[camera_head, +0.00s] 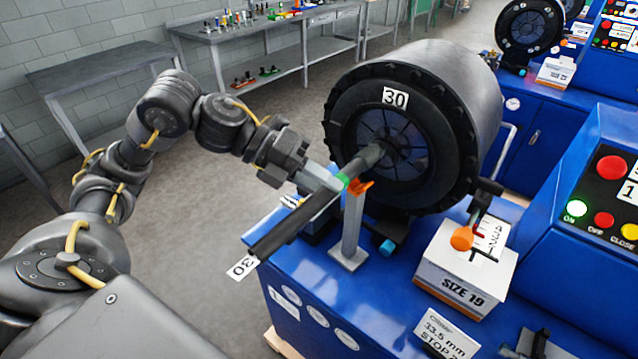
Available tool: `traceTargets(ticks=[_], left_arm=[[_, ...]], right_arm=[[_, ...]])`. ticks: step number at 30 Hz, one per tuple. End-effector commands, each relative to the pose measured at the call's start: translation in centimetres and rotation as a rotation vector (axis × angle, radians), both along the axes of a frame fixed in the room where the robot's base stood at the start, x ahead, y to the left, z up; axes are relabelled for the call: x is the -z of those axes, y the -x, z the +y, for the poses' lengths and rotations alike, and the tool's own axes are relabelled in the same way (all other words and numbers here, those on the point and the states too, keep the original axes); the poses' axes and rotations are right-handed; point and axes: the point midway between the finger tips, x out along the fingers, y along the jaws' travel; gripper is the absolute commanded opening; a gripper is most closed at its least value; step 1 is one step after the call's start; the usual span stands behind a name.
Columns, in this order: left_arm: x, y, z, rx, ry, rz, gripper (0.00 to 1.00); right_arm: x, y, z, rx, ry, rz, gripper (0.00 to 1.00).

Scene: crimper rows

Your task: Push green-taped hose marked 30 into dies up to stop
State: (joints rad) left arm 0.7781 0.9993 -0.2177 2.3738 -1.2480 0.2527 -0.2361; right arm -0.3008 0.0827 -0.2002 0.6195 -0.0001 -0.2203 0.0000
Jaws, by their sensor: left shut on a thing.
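The black hose (292,226) has green tape (343,180) near its far part and a white tag marked 30 (241,267) hanging at its near end. My left gripper (328,184) is shut on the hose just on the near side of the tape. The hose passes over an orange-topped grey support post (353,225). Its far end points into the middle of the dies (392,143) in the round black crimper head (400,135), which carries a label 30. How deep the end sits is hard to tell. My right gripper is out of view.
A blue machine base (380,300) carries the crimper. A white box marked SIZE 19 (465,270) and a 33.5 mm stop card (447,335) stand to the right. A control panel with buttons (610,200) is at far right. Grey benches (110,75) stand behind; the floor between is free.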

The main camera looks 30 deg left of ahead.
Motion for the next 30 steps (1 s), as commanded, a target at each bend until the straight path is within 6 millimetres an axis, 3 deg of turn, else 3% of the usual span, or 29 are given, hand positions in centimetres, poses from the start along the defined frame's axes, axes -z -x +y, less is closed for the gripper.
traceTargets(ticks=[8, 21, 30], left_arm=[[2.9, -1.0, -0.2, 0.001, 0.003, -0.004, 0.00], [2.8, -4.8, -0.7, -0.001, 0.004, -0.004, 0.00], [2.9, -5.7, -0.8, 0.001, 0.003, -0.005, 0.00]], right_arm=[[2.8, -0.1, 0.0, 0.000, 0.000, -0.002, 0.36], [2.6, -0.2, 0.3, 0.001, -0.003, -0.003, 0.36], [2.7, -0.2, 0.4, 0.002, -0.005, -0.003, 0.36]])
